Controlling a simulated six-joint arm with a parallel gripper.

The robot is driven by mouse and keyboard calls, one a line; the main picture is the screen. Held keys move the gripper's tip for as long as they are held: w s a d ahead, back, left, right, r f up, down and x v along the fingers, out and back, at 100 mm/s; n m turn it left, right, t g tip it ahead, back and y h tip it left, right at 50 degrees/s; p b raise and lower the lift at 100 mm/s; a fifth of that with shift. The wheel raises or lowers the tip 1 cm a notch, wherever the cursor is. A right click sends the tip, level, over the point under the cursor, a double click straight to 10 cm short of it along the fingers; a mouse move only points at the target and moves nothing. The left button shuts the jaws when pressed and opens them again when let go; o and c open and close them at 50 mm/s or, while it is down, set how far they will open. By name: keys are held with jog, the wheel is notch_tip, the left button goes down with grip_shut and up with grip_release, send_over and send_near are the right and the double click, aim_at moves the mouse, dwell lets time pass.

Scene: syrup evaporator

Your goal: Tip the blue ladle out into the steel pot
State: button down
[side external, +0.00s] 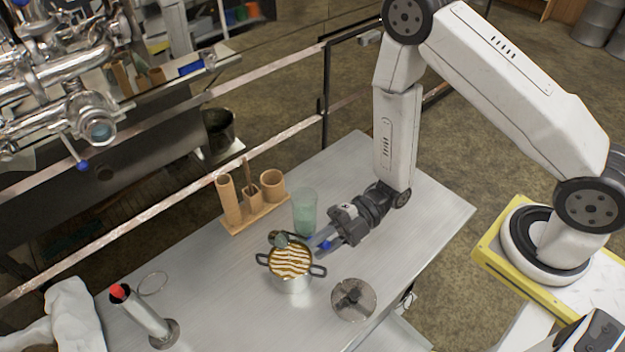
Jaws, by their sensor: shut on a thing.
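The steel pot (292,284) stands on the steel table with a dark handle on each side. Brown contents with pale wavy stripes show in it. My gripper (321,242) is just right of and behind the pot, shut on the blue ladle (325,245). Only a little of the blue handle shows between the fingers. A small grey rounded part, seemingly the ladle's bowl, shows at the pot's back rim. I cannot tell how far it is tilted, what it holds, or whether it touches the rim.
A green translucent cup (305,212) stands close behind the gripper. A wooden holder with cups (250,203) is at the back left. A round steel dish (353,300) lies right of the pot. A red-tipped metal cylinder (143,312) stands front left. The table's right side is clear.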

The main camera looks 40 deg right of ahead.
jog(key=shift+s+f+n, duration=0.45)
jog(key=shift+f+n, duration=0.05)
jog(key=shift+f, duration=0.05)
jog(key=shift+s+f, duration=0.15)
jog(key=shift+s+f+n, duration=0.6)
jog(key=shift+f+n, duration=0.2)
jog(key=shift+s+f+n, duration=0.2)
jog(key=shift+f+n, duration=0.2)
jog(key=shift+s+f+n+y, duration=0.2)
jog(key=shift+f+n+y, duration=0.1)
jog(key=shift+f, duration=0.05)
jog(key=shift+s+d+f+n, duration=0.1)
jog(key=shift+s+f+n, duration=0.25)
jog(key=shift+f+n, duration=0.3)
jog(key=shift+s+f+n, duration=0.1)
jog(key=shift+f+n, duration=0.15)
jog(key=shift+f, duration=0.05)
dwell(2.8)
jog(key=shift+r, duration=0.2)
